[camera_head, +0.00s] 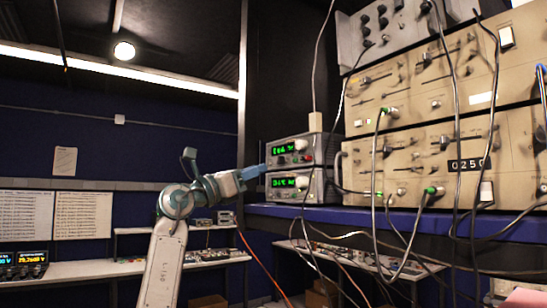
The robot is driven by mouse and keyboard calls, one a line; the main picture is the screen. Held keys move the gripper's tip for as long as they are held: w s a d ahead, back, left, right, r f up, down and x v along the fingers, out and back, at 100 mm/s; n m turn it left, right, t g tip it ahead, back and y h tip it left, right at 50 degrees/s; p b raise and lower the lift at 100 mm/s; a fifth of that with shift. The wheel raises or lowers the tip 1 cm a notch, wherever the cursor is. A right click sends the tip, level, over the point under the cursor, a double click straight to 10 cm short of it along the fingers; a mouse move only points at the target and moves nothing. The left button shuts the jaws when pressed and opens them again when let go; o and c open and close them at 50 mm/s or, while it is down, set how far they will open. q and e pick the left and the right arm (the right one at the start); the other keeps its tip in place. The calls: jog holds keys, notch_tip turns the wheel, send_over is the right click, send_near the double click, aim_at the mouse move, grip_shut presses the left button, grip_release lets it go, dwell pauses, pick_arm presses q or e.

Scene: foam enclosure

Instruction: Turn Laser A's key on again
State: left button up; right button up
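Two stacked grey units with lit green displays stand on a blue shelf, the upper unit (291,148) on the lower unit (291,186). No label naming Laser A is readable, and I cannot make out a key. Small knobs show on the right of their front panels. My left gripper (252,172), with blue fingers, is at the left edge of the two units, around the height where they meet. Whether it touches them, and whether its fingers are apart, I cannot tell. My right gripper is not in view.
Large beige instrument racks (420,90) with knobs and hanging cables fill the right side. The blue shelf edge (350,213) runs below the units. A low bench with loose cables (350,257) lies beneath. An orange cable (262,265) hangs below my gripper. Open space lies to the left.

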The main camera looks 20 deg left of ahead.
aim_at(279, 160)
pick_arm(q)
jog(key=p+x, duration=0.2)
jog(key=x, duration=0.4)
jog(key=shift+s+d+r+p, duration=0.15)
jog(key=shift+r+p, duration=0.1)
jog(key=shift+p, duration=0.05)
jog(key=shift+w+d, duration=0.15)
jog(key=shift+w, duration=0.25)
grip_shut()
